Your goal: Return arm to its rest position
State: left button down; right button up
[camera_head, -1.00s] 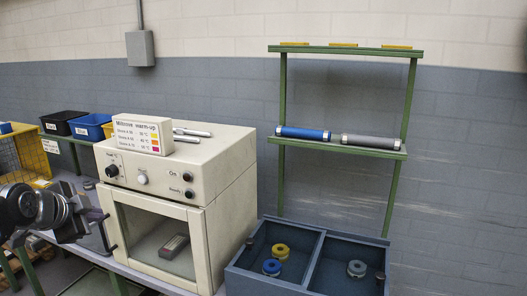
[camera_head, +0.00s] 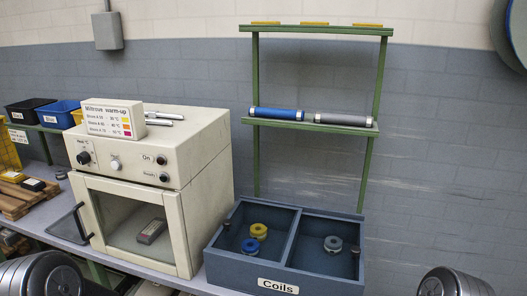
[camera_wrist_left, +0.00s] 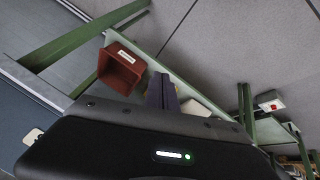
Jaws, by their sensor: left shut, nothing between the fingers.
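My left gripper (camera_wrist_left: 162,93) shows in the left wrist view as dark fingers closed together, with nothing held. In the head view only a rounded silver link of my left arm (camera_head: 42,275) shows at the bottom left, and the gripper there is out of frame. A similar rounded link of my right arm (camera_head: 455,283) shows at the bottom right. My right gripper is not in view.
A cream oven (camera_head: 150,190) with a glass door stands on the bench. A blue-grey coils box (camera_head: 225,270) stands right of it, below a green rack (camera_head: 256,170). The left wrist view shows a red-brown bin (camera_wrist_left: 121,68) and green frame legs (camera_wrist_left: 80,40).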

pick_arm(q)
jog(key=s+d+f+g, duration=0.2)
jog(key=s+f, duration=0.2)
jog(key=s, duration=0.4)
jog(key=s+d+f+n+g+h, duration=0.1)
jog(key=s+d+f+g, duration=0.1)
jog(key=s+f, duration=0.3)
jog(key=s, duration=0.4)
jog(key=shift+d+f+g, duration=0.2)
jog(key=shift+g, duration=0.1)
